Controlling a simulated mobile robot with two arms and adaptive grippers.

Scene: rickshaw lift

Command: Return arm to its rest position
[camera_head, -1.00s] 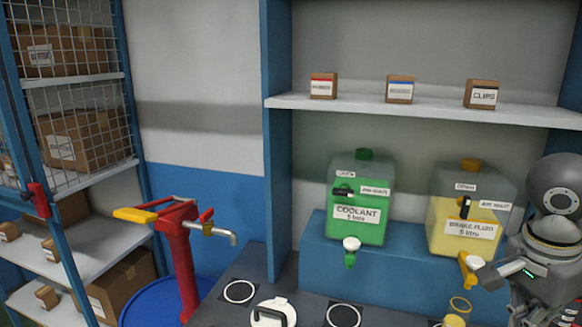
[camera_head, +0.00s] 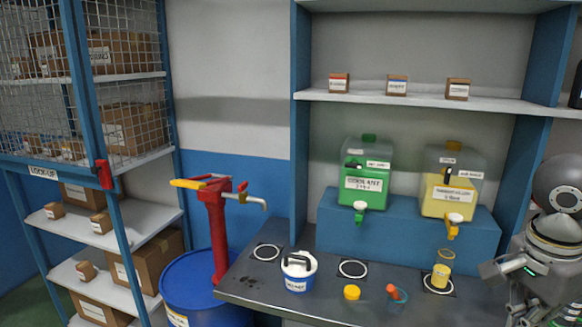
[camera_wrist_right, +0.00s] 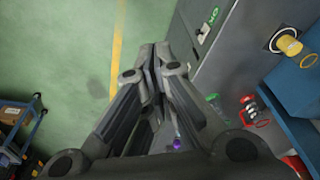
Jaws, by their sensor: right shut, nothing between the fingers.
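My right arm (camera_head: 552,235) is folded at the right edge of the head view, beside the bench end. In the right wrist view my right gripper (camera_wrist_right: 153,58) has its fingers together and holds nothing. It hangs over green floor with a yellow line, apart from the bench. My left gripper is in neither view.
The bench (camera_head: 320,292) holds a white-and-blue tub (camera_head: 298,272), a yellow cup (camera_head: 441,275), a yellow lid (camera_head: 352,292) and a small cup with a red piece (camera_head: 397,296). Behind are green coolant (camera_head: 364,185) and yellow brake fluid (camera_head: 448,200) containers. A blue drum (camera_head: 205,290) stands left.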

